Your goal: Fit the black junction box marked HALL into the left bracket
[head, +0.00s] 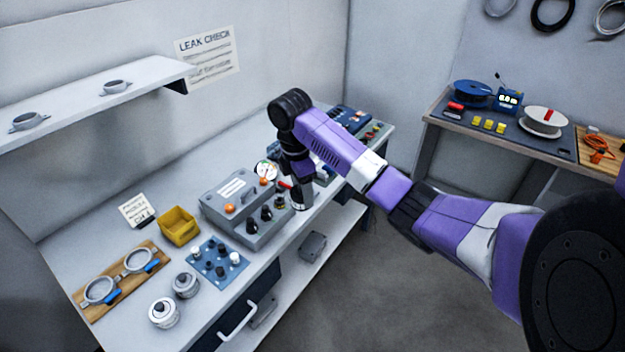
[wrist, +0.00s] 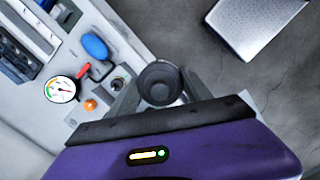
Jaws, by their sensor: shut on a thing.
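My gripper (head: 300,200) points down near the bench's front edge, right of the grey console. In the wrist view its fingers (wrist: 158,88) are shut on a dark round piece (wrist: 160,78) with a recessed circular top. No HALL mark is readable on it, so I cannot tell whether it is the junction box. Two ring brackets with blue clamps are on a wooden board (head: 122,284) at the bench's left end. The left bracket (head: 100,290) looks empty, as does the right bracket (head: 138,260). Both are well apart from my gripper.
Two round grey pots (head: 164,313) (head: 186,285) stand before the board. A blue plate with knobs (head: 207,268), a yellow bin (head: 179,226) and the grey console (head: 236,190) lie between board and gripper. A pressure gauge (wrist: 61,90) sits near my gripper. A shelf (head: 75,92) hangs above.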

